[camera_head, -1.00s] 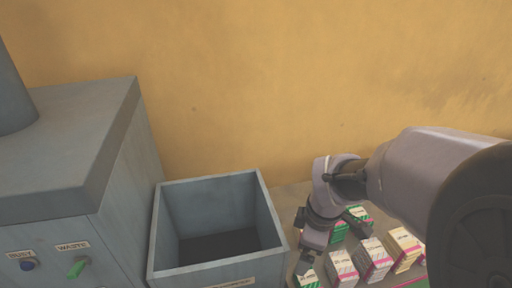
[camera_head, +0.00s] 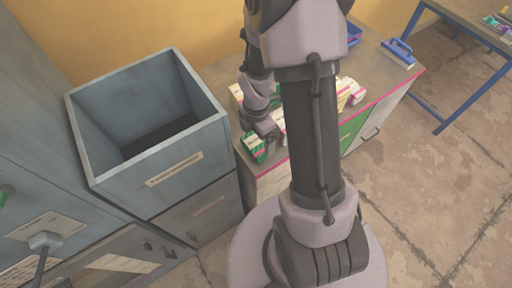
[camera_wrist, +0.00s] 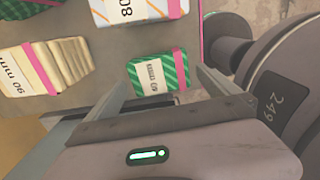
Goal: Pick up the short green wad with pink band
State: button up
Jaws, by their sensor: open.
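A short green striped wad with a pink band and a white label (camera_wrist: 152,74) lies on the bench, between my open fingers as the wrist view sees it. In the head view a green wad with a pink band (camera_head: 253,148) shows at the bench's front left corner, just under my gripper (camera_head: 262,128). My gripper, also in the wrist view (camera_wrist: 162,84), is open with nothing held. One finger is on each side of the wad. I cannot tell how high the fingertips are above the bench.
A cream wad with a pink band (camera_wrist: 50,66) and a wad marked 80 (camera_wrist: 130,9) lie near the fingers. An open grey bin (camera_head: 190,165) stands left of the bench.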

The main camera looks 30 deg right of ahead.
aim_at(256, 143)
notch_tip(256, 143, down, 4)
jog(key=shift+r+b, duration=0.1)
jog(key=shift+b, duration=0.6)
jog(key=shift+r, duration=0.15)
